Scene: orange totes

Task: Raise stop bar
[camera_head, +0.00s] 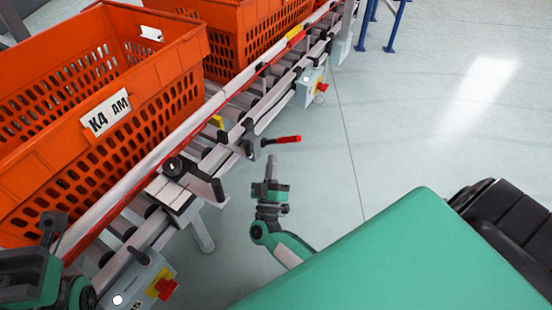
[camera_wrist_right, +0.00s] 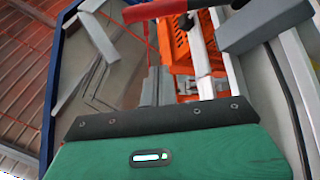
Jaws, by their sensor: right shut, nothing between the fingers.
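A lever with a red grip (camera_head: 283,140) sticks out to the right from the conveyor's near side. A red bar with a dark end also shows at the top of the right wrist view (camera_wrist_right: 155,10). I take this lever for the stop bar's handle, but the bar itself is not clearly distinguishable. My right gripper (camera_head: 272,161) is shut and empty, just below the red grip and apart from it, pointing up the picture. My left gripper (camera_head: 50,232) is at the lower left edge, beside the conveyor; its fingers are not clear.
A roller conveyor (camera_head: 150,228) runs from lower left to upper right. An orange tote (camera_head: 150,105) with a label and another tote (camera_head: 238,50) stand on it. A black handle (camera_head: 205,183) and control boxes (camera_head: 140,282) (camera_head: 310,85) stick out along its side.

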